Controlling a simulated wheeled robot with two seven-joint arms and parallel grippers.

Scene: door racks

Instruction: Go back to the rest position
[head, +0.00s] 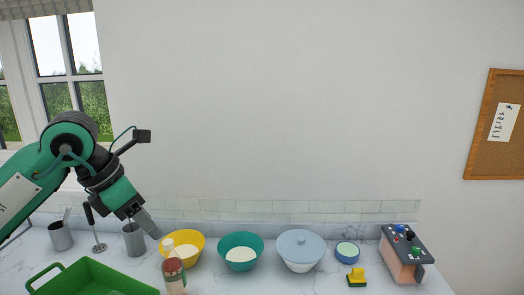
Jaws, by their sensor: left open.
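My left gripper (149,228) hangs at the left, its fingers pointing down and to the right. It is open, and I see nothing held in it. Its tip shows just left of the yellow bowl (196,240) and close to the bottle with the white cap (174,275). I cannot tell whether it touches anything. My left arm comes in from the left edge, in front of the window. My right gripper is out of view.
A green crate (62,272) stands at the front left, near grey cups (60,237). Along the marble counter (315,284) are a teal bowl (226,241), a lidded bowl (300,247), a small round dish (347,251), a sponge (356,277) and a button box (402,262).

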